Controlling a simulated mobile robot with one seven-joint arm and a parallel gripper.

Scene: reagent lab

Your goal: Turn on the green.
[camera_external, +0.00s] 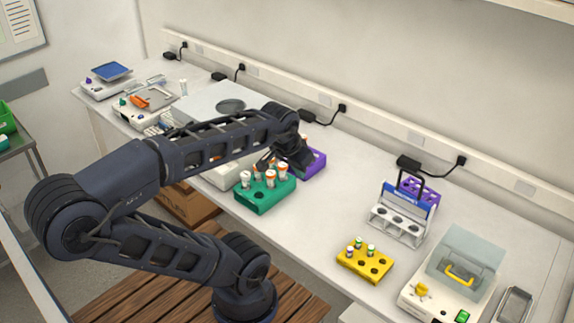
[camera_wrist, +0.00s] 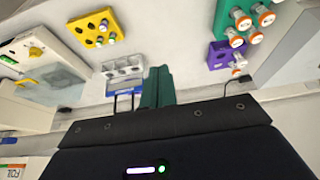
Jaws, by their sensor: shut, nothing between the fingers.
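A small green switch (camera_external: 462,316) sits on the front of the white device (camera_external: 420,297) at the far right, beside a yellow knob (camera_external: 421,290). A green spot, likely this switch, shows at the left of the wrist view (camera_wrist: 27,83). A green knob (camera_external: 122,101) is on the front of a balance-like device at the far left. My gripper (camera_external: 290,152) is over the bench beside the green and purple racks, well away from both devices. Its teal fingers (camera_wrist: 158,86) are shut and empty in the wrist view. The external view hides the fingertips.
A green rack (camera_external: 262,201) with capped tubes and a purple rack (camera_external: 316,161) stand close to my gripper.

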